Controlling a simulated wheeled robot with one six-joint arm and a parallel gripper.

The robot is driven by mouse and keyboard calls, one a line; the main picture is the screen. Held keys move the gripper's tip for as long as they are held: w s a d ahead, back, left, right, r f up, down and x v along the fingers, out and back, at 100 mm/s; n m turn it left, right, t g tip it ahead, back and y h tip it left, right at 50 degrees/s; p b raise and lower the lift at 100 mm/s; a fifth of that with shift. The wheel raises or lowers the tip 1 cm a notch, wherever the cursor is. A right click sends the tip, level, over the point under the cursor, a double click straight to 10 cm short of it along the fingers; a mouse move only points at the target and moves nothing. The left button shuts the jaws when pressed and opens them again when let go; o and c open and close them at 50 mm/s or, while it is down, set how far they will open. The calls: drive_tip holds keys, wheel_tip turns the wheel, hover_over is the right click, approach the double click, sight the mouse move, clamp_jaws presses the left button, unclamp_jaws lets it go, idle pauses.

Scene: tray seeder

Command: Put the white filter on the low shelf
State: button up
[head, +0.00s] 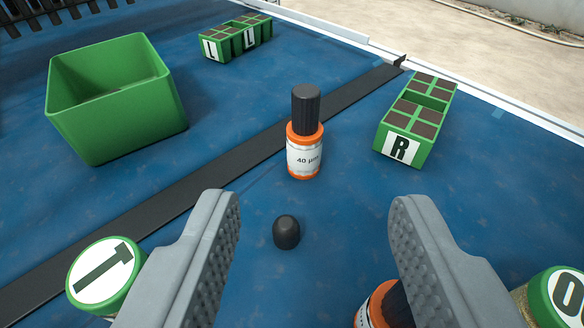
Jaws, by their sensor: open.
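An orange cylinder (304,160) with a white label reading "40 µm" and a ribbed black top stands upright on the blue surface, just beyond the fingertips. It may be the filter; nothing in view is plainly an all-white filter. My gripper (316,205) is open and empty, its grey ribbed fingers apart at left and right. A second orange and black item (370,307) is mostly hidden behind the right finger. No low shelf shows in this view.
A small black cap (286,232) lies between the fingers. A green bin (115,100), green trays marked L (237,38) and R (415,118), and lidded jars marked T (104,276) and O (558,296) stand around. A black strip (190,180) crosses the blue surface (330,270).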

sight(307, 98)
drive_tip(key=x, duration=1.2)
drive_tip(key=shift+w+a+f, duration=0.1)
drive_tip(key=shift+f, duration=0.15)
drive_tip(key=shift+x, duration=2.75)
drive_tip(key=shift+a+r, duration=0.1)
drive_tip(key=shift+r, duration=0.05)
drive_tip(key=shift+c, duration=0.5)
clamp_jaws()
